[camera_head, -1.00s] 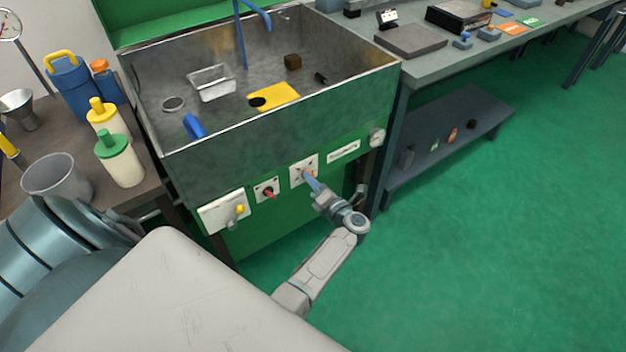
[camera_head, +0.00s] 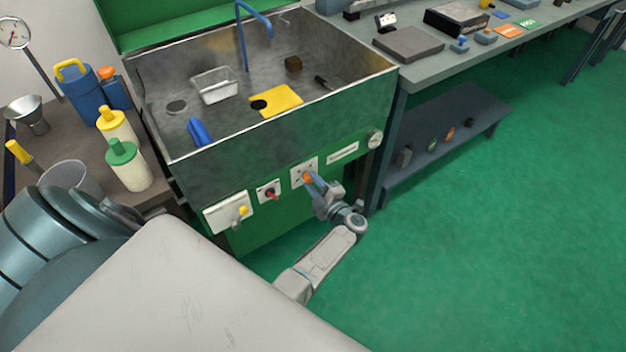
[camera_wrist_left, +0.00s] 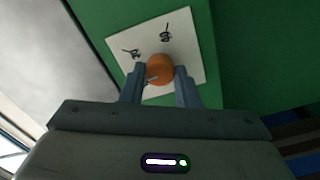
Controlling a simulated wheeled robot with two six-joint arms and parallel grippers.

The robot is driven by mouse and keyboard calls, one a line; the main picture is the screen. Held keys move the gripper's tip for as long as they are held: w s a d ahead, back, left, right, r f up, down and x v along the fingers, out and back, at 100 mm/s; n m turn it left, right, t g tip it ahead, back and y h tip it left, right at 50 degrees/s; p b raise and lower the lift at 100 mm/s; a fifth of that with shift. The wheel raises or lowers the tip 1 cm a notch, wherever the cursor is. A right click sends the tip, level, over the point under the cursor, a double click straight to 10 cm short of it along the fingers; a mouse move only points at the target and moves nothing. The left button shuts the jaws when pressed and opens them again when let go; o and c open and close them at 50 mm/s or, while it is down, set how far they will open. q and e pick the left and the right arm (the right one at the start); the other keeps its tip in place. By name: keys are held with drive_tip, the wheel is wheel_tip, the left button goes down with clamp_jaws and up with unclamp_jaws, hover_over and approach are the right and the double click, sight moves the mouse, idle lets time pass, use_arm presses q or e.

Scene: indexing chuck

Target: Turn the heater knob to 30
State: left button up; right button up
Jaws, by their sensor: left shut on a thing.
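The heater knob is a round orange knob (camera_wrist_left: 160,66) on a white square plate (camera_wrist_left: 186,58) with dark markings, set in the green front panel below the sink. In the head view the orange knob (camera_head: 308,177) shows at the fingertips. My left gripper (camera_wrist_left: 160,84) has one blue-grey finger on each side of the knob and is shut on it. In the head view the left gripper (camera_head: 311,180) reaches up to the plate from below. The marks on the plate are too small to read. My right gripper is not in view.
Left of the knob on the panel are a red knob (camera_head: 270,194) and a white box with a yellow knob (camera_head: 243,210). A white label strip (camera_head: 343,152) and a round gauge (camera_head: 375,139) are to the right. The green floor (camera_head: 470,240) is clear.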

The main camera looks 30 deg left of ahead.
use_arm(q)
drive_tip(key=m+p, duration=0.1)
drive_tip(key=m, duration=0.2)
drive_tip(key=shift+r+m+p, duration=0.2)
drive_tip(key=shift+m+p, duration=0.15)
drive_tip(key=shift+m, duration=0.05)
drive_tip(key=m+p, duration=0.1)
drive_tip(key=m, duration=0.2)
drive_tip(key=shift+f+m+p, duration=0.1)
drive_tip(key=shift+m+p, duration=0.2)
drive_tip(key=shift+m, duration=0.6)
drive_tip(key=shift+f+m, duration=0.1)
drive_tip(key=shift+m, duration=0.2)
drive_tip(key=o, duration=1)
drive_tip(key=p+v, duration=0.1)
drive_tip(key=v, duration=1)
drive_tip(key=shift+w, duration=0.1)
